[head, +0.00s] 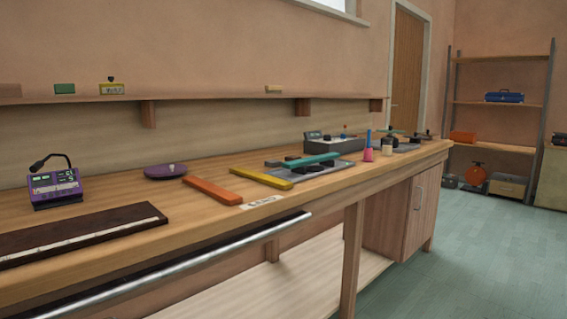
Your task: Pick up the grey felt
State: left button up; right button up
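I cannot single out the grey felt for certain. A flat grey piece (318,169) lies on the wooden bench, with a teal bar (303,161) over it and a yellow bar (261,178) at its left front. Small dark items sit on it. Another dark grey flat shape (407,147) lies farther along the bench, with small things on it. Both are too small to tell whether they are felt. Neither of my grippers is in view.
The long bench (120,197) carries an orange bar (212,191), a purple dish (166,171), a purple display device (55,188), a dark strip (80,232), a grey box device (333,145) and a pink cone (368,154). A metal rail (215,258) runs along its front.

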aim_at(274, 163)
jog(key=i+l, duration=0.15)
jog(key=l, duration=0.2)
jog(key=i+l+u, duration=0.1)
jog(key=l, duration=0.25)
jog(key=i+l, duration=0.25)
jog(key=i+l+u, duration=0.1)
jog(key=l, duration=0.35)
jog(key=i+l, duration=0.2)
jog(key=l, duration=0.15)
jog(key=i+l+u, duration=0.1)
jog(key=l, duration=0.3)
